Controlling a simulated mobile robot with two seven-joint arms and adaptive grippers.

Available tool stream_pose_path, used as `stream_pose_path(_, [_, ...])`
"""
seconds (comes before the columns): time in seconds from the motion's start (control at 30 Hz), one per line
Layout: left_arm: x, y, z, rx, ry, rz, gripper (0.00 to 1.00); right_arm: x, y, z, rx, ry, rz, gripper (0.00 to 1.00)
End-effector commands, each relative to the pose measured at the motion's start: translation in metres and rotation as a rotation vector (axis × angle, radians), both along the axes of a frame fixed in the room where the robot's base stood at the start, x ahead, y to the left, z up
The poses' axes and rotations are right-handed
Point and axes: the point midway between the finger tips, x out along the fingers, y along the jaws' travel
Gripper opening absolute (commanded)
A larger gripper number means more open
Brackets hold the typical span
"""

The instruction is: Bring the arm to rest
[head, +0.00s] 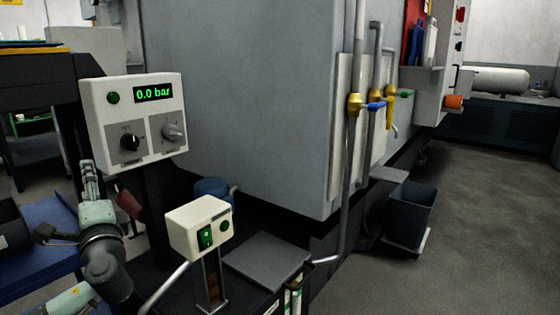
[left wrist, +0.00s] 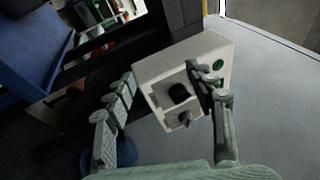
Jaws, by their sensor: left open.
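My left arm comes in at the lower left of the head view. Its gripper (head: 88,172) points up, just left of and below the white gauge box. In the left wrist view the gripper (left wrist: 160,80) has its two fingers spread wide with nothing between them. In the head view the gauge box (head: 105,106) reads 0.0 bar, with a green lamp above two knobs. I cannot tell the gap between fingers and box. My right gripper is in neither view.
A smaller white switch box (head: 184,236) with a green rocker stands right of my left arm. A large grey cabinet (head: 240,90) fills the middle. Pipes with yellow valves (head: 354,105) run along it. Open floor lies to the right.

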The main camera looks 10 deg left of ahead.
Motion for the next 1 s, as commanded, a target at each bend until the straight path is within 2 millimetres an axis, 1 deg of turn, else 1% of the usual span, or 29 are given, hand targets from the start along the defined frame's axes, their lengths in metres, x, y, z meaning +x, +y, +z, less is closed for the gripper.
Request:
stream_pose_path(0.03, [-0.006,-0.008,-0.039,-0.107,0.065,-0.048,0.55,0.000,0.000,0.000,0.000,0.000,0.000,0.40])
stream_pose_path(0.07, [-0.010,-0.014,-0.061,-0.174,0.099,-0.073,0.55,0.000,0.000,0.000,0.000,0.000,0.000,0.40])
stream_pose_path(0.1, [-0.016,-0.021,-0.088,-0.260,0.142,-0.099,0.55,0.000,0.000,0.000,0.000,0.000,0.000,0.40])
stream_pose_path(0.2, [-0.036,-0.041,-0.143,-0.446,0.235,-0.139,0.55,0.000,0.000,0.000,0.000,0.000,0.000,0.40])
stream_pose_path(0.3, [-0.057,-0.060,-0.182,-0.588,0.309,-0.157,0.55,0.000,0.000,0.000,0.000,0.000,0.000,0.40])
stream_pose_path(0.4, [-0.079,-0.077,-0.212,-0.708,0.371,-0.161,0.55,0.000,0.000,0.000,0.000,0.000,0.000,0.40])
stream_pose_path(0.5, [-0.100,-0.094,-0.236,-0.813,0.429,-0.158,0.55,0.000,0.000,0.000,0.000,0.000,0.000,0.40])
stream_pose_path(0.67, [-0.137,-0.121,-0.268,-0.966,0.514,-0.140,0.55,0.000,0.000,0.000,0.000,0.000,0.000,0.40])
stream_pose_path(0.87, [-0.149,-0.144,-0.289,-1.128,0.451,-0.092,0.55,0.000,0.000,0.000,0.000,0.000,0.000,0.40])
stream_pose_path(1.0, [-0.158,-0.165,-0.303,-1.245,0.411,-0.056,0.55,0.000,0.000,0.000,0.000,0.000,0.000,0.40])
